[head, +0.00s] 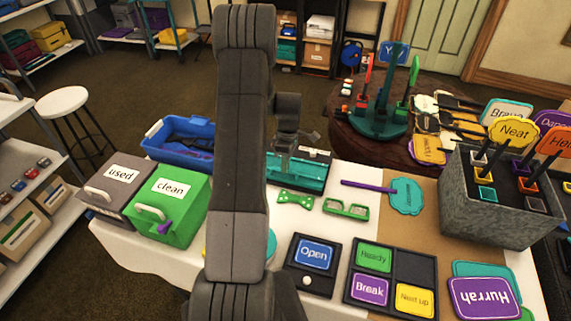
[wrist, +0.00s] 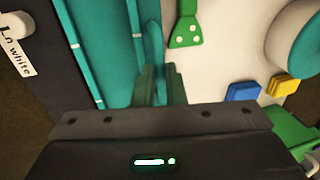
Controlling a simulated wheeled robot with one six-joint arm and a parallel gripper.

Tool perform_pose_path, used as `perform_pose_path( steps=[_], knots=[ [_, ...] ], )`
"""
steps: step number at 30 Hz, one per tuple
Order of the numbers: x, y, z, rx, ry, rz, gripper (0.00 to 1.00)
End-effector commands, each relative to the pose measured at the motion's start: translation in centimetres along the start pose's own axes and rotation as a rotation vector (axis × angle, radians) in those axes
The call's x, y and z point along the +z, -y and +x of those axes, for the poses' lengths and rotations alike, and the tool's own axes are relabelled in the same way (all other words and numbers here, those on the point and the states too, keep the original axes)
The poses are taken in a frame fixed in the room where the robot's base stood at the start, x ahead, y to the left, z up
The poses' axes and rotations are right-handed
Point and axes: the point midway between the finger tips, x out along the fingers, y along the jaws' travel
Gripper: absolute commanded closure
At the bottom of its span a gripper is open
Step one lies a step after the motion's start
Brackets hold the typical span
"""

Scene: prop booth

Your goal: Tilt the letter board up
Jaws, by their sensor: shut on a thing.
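The letter board (head: 312,172) is a teal panel behind my arm at the middle of the white table. It looks low, close to flat; its exact angle is hard to tell. In the wrist view the board (wrist: 100,45) shows as teal panels with pale lines. My gripper (head: 285,163) is at the board, and its two fingers also show in the wrist view (wrist: 160,88). They are shut on a teal edge or handle of the board. My arm hides the board's left part in the head view.
The green clean box (head: 180,205) and blue bin (head: 185,135) stand left. A teal paddle sign (head: 405,195) lies right. A grey sign planter (head: 490,215) stands far right.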

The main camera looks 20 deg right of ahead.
Motion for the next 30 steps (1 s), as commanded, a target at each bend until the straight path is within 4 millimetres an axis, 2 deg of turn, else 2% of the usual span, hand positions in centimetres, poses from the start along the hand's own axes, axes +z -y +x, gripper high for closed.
perform_pose_path(
  steps=[14, 25, 30],
  knots=[
    [0.0, -1.1, -1.7, -0.132, -0.001, 0.001, 1.00],
    [0.0, -3.1, -3.5, -0.124, -0.001, 0.001, 1.00],
    [0.0, -3.8, -3.9, -0.198, 0.000, 0.001, 1.00]
  ],
)
